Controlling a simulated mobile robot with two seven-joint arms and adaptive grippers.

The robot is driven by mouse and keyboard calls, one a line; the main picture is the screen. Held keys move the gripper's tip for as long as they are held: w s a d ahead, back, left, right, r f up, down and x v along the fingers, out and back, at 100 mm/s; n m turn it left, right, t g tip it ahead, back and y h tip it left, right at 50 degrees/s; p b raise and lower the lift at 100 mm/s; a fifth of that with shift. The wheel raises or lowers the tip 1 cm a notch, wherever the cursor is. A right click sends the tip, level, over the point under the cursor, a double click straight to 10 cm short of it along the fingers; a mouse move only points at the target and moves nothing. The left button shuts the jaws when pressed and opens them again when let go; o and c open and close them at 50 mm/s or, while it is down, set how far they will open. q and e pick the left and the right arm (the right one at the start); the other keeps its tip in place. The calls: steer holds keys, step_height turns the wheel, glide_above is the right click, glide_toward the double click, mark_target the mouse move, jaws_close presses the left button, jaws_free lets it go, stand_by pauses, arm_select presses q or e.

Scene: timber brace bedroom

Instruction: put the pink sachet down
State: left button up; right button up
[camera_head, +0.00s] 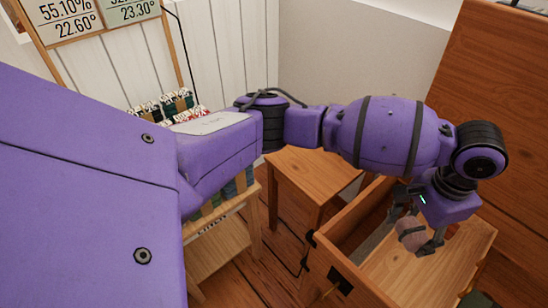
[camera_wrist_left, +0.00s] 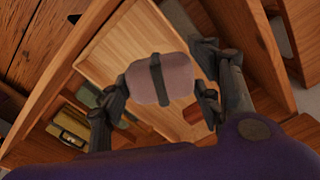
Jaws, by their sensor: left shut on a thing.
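The pink sachet (camera_head: 408,228) is between the fingers of my left gripper (camera_head: 418,236), above an open wooden chest (camera_head: 353,222). In the left wrist view the pink sachet (camera_wrist_left: 142,84) is a rounded, dull pink bundle with a dark band across its middle. The dark fingers of my left gripper (camera_wrist_left: 161,92) stand on either side of it, shut on it. Below it lies a pale wooden tray-like surface (camera_wrist_left: 112,52) inside the chest. The gap between sachet and surface is hard to judge. My right gripper is in neither view.
The chest's raised lid (camera_head: 500,110) stands close to my wrist on the right. A small wooden table (camera_head: 312,172) is left of the chest. In the wrist view, a yellowish object (camera_wrist_left: 70,125) and a small orange-red object (camera_wrist_left: 192,113) lie below. The pale surface has bare room.

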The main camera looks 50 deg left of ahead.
arm_select(q)
steer(key=d+f+m+p, duration=0.1)
steer(key=d+f+m, duration=0.2)
steer(key=d+f, duration=0.3)
steer(key=b, duration=0.2)
glide_above(403, 282)
step_height(403, 282, down, 6)
steer(key=shift+r, duration=0.25)
step_height(403, 282, down, 5)
steer(key=shift+b, duration=1.05)
steer(key=shift+r, duration=0.15)
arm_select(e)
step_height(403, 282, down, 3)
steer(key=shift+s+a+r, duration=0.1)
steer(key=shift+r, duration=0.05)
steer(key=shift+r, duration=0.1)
arm_select(q)
steer(key=o, duration=1.2)
steer(key=shift+f, duration=0.2)
steer(key=shift+c, duration=0.2)
